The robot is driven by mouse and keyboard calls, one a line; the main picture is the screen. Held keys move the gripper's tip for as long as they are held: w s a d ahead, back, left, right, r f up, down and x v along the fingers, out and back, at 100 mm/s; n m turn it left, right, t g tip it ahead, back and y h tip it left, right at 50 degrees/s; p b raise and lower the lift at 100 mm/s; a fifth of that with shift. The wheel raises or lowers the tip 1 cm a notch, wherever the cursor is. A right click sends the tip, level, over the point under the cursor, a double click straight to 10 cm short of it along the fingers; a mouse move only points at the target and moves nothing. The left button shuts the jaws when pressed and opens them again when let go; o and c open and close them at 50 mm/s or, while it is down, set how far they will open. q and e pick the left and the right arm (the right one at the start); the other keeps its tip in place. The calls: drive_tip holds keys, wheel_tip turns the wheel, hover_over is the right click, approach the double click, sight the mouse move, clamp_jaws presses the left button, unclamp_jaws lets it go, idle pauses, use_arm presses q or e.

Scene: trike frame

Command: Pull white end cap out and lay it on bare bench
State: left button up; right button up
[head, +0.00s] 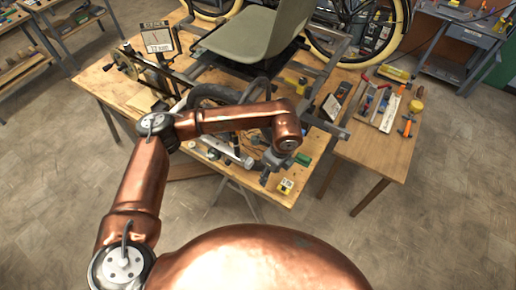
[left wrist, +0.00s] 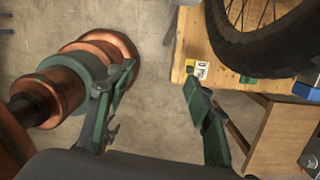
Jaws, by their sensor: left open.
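My left gripper (head: 268,170) is over the front edge of the wooden bench (head: 118,82), partly hidden below my copper forearm. In the left wrist view its two green-grey fingers (left wrist: 158,108) are spread apart, with only floor between them. A small pale round piece (head: 213,154) is on the bench left of the gripper, near a light tube (head: 232,153). I cannot tell whether it is the white end cap. The cap does not show clearly in the left wrist view. My right gripper is not in view.
The trike frame with a grey-green seat (head: 246,34) fills the back of the bench. A yellow block (head: 285,186) sits near the front corner. A side table (head: 375,150) with a tool tray (head: 378,104) stands right. A black tyre (left wrist: 262,45) is close in the wrist view.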

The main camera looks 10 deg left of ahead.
sight(252, 162)
use_arm(q)
drive_tip(key=w+a+r+n+t+y, duration=0.1)
drive_tip(key=w+a+r+n+y, duration=0.15)
drive_tip(key=w+a, duration=0.3)
drive_tip(key=shift+m, duration=0.25)
drive_tip(key=x, duration=0.2)
drive_tip(key=p+x, duration=0.1)
drive_tip(key=x, duration=0.2)
drive_tip(key=shift+s+a+f, duration=0.3)
drive_tip(key=shift+s+a, duration=0.05)
drive_tip(key=shift+a, duration=0.2)
drive_tip(key=shift+w+a+f+p, duration=0.1)
drive_tip(key=shift+a+f+p, duration=0.15)
drive_tip(key=shift+f, duration=0.5)
drive_tip(key=shift+d, duration=0.1)
drive_tip(key=shift+c, duration=0.3)
drive_tip(key=c, duration=1.1)
drive_tip(key=shift+c, duration=0.2)
drive_tip(key=shift+d, duration=0.15)
